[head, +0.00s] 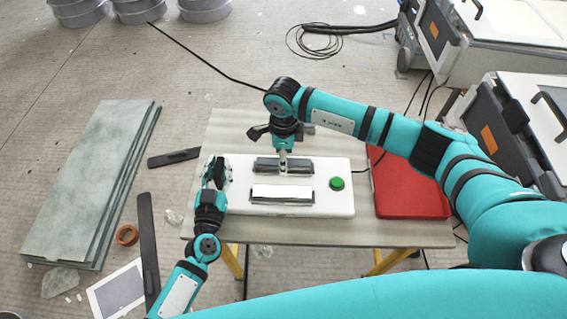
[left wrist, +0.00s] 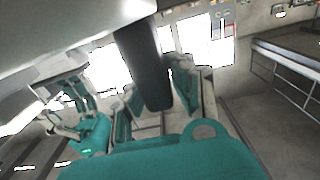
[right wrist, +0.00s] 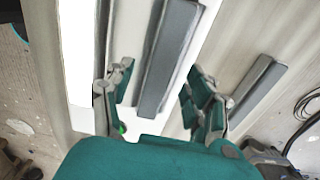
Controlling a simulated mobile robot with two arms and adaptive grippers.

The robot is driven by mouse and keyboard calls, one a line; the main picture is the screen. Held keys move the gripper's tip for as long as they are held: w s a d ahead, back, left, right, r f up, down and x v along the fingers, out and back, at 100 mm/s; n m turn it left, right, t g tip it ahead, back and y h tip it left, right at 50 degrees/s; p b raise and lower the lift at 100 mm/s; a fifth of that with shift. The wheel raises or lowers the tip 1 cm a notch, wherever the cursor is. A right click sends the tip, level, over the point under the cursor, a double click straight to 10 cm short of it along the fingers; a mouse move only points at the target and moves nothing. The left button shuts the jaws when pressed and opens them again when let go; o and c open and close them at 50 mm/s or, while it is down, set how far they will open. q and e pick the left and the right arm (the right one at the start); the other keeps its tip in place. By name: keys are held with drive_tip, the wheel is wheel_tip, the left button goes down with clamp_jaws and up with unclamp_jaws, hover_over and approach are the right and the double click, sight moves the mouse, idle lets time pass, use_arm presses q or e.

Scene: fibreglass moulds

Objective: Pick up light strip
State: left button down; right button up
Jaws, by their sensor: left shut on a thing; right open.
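A white board (head: 335,205) lies on the table with a grey strip (head: 284,165) at its back and a bright white strip (head: 282,191) in a dark holder in front. The frames do not settle which is the light strip. My right gripper (head: 283,157) is open over the grey strip; in the right wrist view the grey strip (right wrist: 168,60) runs between the parted fingers. My left gripper (head: 218,174) is at the board's left end, shut on a dark bar (left wrist: 148,65) that stands between its fingers in the left wrist view.
Another dark grey bar (right wrist: 258,92) lies on the table (head: 320,232) behind the board. A green button (head: 337,184) is on the board, and a red case (head: 405,190) is at the right. Stacked slabs (head: 90,180) and a dark strip (head: 174,157) lie on the floor at left.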

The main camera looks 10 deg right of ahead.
drive_tip(key=shift+f, duration=0.55)
clamp_jaws()
use_arm(q)
drive_tip(key=c, duration=1.1)
unclamp_jaws()
drive_tip(key=shift+o, duration=0.2)
use_arm(e)
wheel_tip(320, 180, up, 10)
